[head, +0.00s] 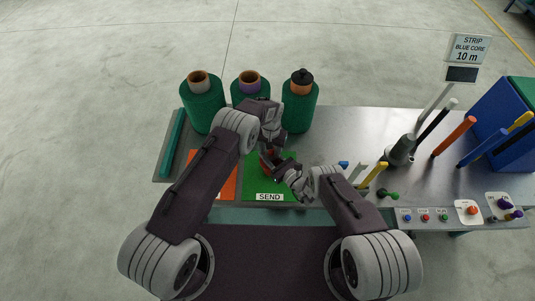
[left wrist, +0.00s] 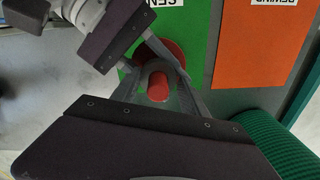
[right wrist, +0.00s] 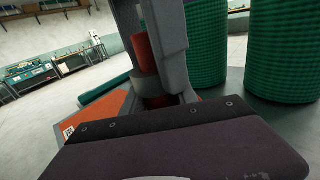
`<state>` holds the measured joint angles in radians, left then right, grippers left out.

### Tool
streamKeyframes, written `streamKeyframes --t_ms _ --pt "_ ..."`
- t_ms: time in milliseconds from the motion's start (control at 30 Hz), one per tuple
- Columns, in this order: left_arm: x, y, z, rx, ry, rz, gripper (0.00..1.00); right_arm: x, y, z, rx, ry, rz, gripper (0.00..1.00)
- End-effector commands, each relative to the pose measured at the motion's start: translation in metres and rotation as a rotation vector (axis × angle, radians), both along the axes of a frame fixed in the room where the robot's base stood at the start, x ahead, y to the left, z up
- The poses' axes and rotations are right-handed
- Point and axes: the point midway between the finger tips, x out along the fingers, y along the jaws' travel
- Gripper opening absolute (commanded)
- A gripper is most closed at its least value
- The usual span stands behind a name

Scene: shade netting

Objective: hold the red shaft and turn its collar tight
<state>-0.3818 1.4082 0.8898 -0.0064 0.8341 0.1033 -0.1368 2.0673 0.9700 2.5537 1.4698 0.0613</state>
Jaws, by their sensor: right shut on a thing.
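The red shaft (right wrist: 145,52) stands upright with the grey collar (right wrist: 148,84) around it low down. In the head view only a bit of the shaft (head: 267,164) shows between my grippers, over the green SEND mat (head: 259,184). My left gripper (head: 267,150) reaches down from above with its fingers on either side of the shaft; in the left wrist view they look spread, with gaps beside the shaft (left wrist: 158,86). My right gripper (head: 279,171) comes in low from the right and is shut on the collar. Its fingertips are partly hidden.
Several green netting rolls (head: 202,106) stand at the back. An orange mat (head: 228,180) and a teal bar (head: 173,143) lie at left. A dark grey holder (head: 401,150), coloured rods (head: 453,136) and a button panel (head: 425,217) are at right.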

Motion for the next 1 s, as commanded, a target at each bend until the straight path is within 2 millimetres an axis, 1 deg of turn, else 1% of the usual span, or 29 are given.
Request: streamKeyframes --t_ms 33,367,467,700,967,1000 --pt "-0.009 -0.001 -0.006 0.005 0.025 -0.003 0.68 0.007 0.002 0.011 0.009 -0.030 0.002 0.00" --pt "-0.010 -0.002 -0.005 0.003 0.026 -0.003 0.68 0.006 0.003 0.011 0.009 -0.030 0.005 0.00" --pt "-0.010 -0.003 0.000 0.002 0.025 -0.003 0.68 0.006 0.003 0.011 0.009 -0.030 0.005 0.00" --pt "-0.007 -0.002 0.023 0.001 0.017 -0.002 0.68 0.005 0.002 0.010 0.010 -0.026 0.005 0.00" --pt "-0.005 -0.002 0.027 0.000 0.014 0.000 0.68 0.004 0.002 0.008 0.009 -0.020 0.004 0.00" --pt "-0.005 -0.002 0.028 0.000 0.014 0.021 0.68 0.004 0.002 0.008 0.009 -0.020 0.004 0.00"
